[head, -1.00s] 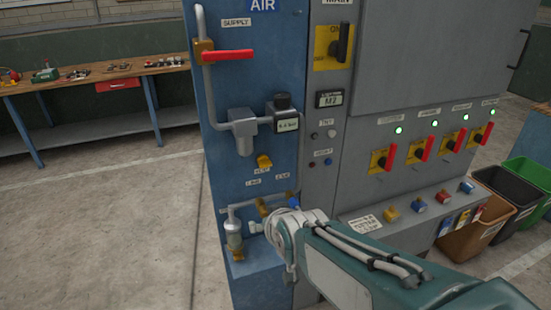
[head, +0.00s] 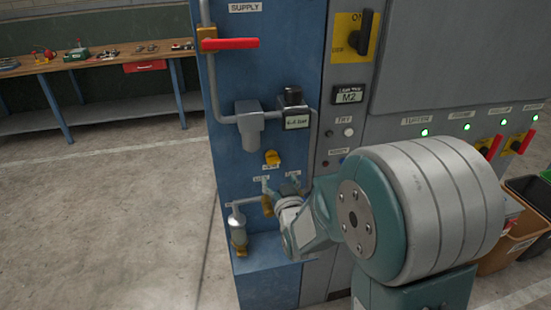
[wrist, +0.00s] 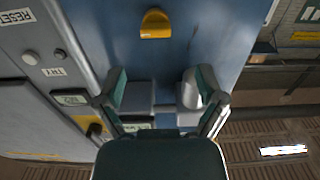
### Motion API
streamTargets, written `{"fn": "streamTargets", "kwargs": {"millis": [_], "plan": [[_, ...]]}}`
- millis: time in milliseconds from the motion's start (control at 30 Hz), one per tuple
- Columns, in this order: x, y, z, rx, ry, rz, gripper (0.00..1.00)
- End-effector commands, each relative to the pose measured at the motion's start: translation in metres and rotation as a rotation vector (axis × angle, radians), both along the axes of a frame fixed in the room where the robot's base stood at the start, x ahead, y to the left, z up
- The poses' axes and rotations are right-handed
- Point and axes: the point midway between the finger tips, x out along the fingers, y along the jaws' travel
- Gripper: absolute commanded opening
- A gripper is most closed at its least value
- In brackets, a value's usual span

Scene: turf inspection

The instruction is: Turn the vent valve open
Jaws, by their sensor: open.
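A small yellow knob (head: 272,157) sits on the blue air panel (head: 232,90), below the grey regulator. I take it as the vent valve, but its label is too small to read surely. In the wrist view the knob (wrist: 155,24) is near the top middle, apart from the fingers. My gripper (head: 280,184) is just below the knob in the head view, partly hidden by my own wrist. In the wrist view my gripper (wrist: 157,90) is open, its two teal-padded fingers apart with nothing held between them.
A red supply lever (head: 230,43) and the regulator (head: 249,123) with a gauge box (head: 296,119) are above the knob. Pipework with a filter bowl (head: 238,230) is below left. Buttons sit on the grey panel at right. Open floor lies left, before a workbench (head: 95,70).

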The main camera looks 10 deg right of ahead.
Motion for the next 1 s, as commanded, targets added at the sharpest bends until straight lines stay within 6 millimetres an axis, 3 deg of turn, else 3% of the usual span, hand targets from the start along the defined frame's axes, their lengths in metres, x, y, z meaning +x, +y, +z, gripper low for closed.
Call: {"fn": "streamTargets", "kwargs": {"millis": [400, 600, 867, 1000], "plan": [[0.074, -0.010, 0.000, 0.009, 0.000, -0.002, 0.88], [0.089, -0.006, 0.000, 0.005, 0.000, -0.001, 0.88], [0.090, -0.006, 0.000, 0.005, 0.000, -0.001, 0.88], [0.090, -0.008, 0.000, 0.007, 0.000, -0.002, 0.26]]}}
